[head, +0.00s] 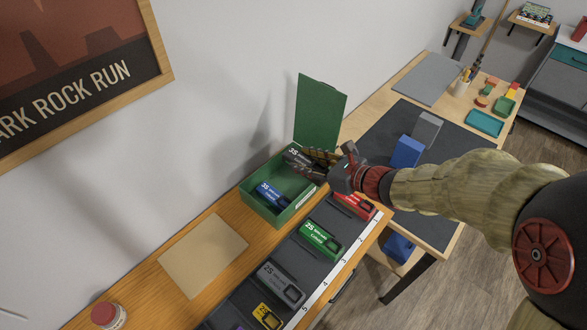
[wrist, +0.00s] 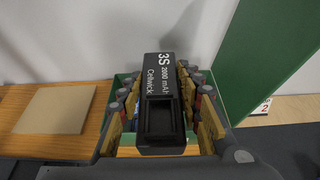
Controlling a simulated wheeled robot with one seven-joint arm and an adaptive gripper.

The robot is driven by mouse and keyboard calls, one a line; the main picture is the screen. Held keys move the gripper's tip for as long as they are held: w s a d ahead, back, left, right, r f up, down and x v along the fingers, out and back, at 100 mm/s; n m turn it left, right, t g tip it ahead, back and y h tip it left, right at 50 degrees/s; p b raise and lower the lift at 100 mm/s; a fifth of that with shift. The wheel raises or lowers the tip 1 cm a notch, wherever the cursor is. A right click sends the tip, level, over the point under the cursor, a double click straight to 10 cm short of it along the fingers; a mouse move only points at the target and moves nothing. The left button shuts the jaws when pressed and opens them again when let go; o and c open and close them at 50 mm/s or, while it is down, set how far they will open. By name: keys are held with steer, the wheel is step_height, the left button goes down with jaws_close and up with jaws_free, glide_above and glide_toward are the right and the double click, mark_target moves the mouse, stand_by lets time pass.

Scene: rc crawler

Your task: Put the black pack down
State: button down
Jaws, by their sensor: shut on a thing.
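The black pack (wrist: 163,90), marked 3S 2000 mAh Cellwick, is between the fingers of my gripper (wrist: 163,112). In the head view the pack (head: 297,158) is tilted above the right part of a green open box (head: 263,213), with my gripper (head: 322,165) at its right. My gripper is shut on the pack. Whether the pack touches the box is hidden. A blue pack (head: 272,195) lies inside the box at the left. The box's lid (head: 319,112) stands open at the back.
A dark numbered strip (head: 333,266) in front of the box holds a red pack (head: 355,205), a green pack (head: 321,238), a grey pack (head: 281,284) and a yellow pack (head: 268,316). A tan board (head: 203,254) lies left of the box. Blue and grey blocks stand on the far dark mat (head: 384,128).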

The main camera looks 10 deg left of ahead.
steer(key=shift+w+a+f+b, duration=0.6)
steer(key=shift+w+f, duration=1)
steer(key=shift+f, duration=0.25)
steer(key=shift+w+a+f+b, duration=0.5)
steer(key=shift+w+a+f, duration=0.15)
steer(key=shift+w+f, duration=1.15)
steer(key=shift+w+a+f+b, duration=0.6)
steer(key=shift+w+f, duration=0.85)
steer(key=shift+f, duration=0.5)
steer(key=shift+f, duration=0.1)
steer(key=shift+f+b, duration=0.45)
steer(key=shift+f, duration=0.05)
steer(key=shift+f, duration=0.1)
steer(key=c, duration=1.2)
jaws_free()
steer(key=shift+c, duration=0.2)
